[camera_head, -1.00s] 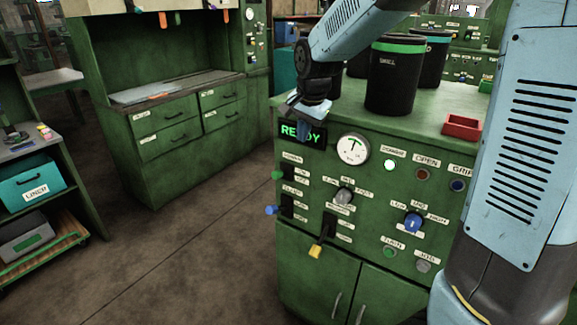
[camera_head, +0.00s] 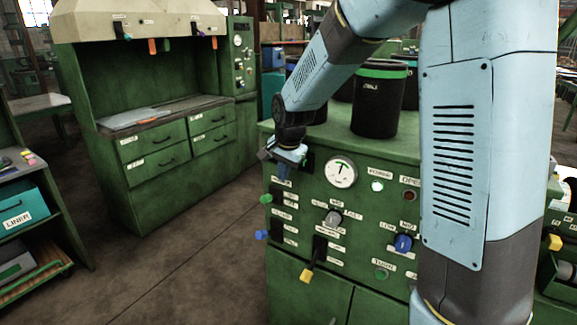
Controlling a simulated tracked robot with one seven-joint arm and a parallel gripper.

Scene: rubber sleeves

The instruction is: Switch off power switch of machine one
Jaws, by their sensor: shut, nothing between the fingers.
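A green machine (camera_head: 300,240) with a control panel stands right of centre in the head view. At its left edge are a green-tipped lever (camera_head: 266,198) and a blue-tipped lever (camera_head: 262,235), both sticking out to the left. A yellow-tipped lever (camera_head: 307,275) points down below them. The labels beside the levers are too small to read surely. A lit lamp (camera_head: 377,186) has a label above it that appears to read POWER. My gripper (camera_head: 283,174) is shut and empty at the panel's upper left, above the green-tipped lever, and partly hides the display.
A round gauge (camera_head: 341,173), a grey knob (camera_head: 333,217) and a blue knob (camera_head: 403,242) sit on the panel. A black bin (camera_head: 380,105) stands on top. My arm covers the right side. The floor (camera_head: 190,265) to the left is clear.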

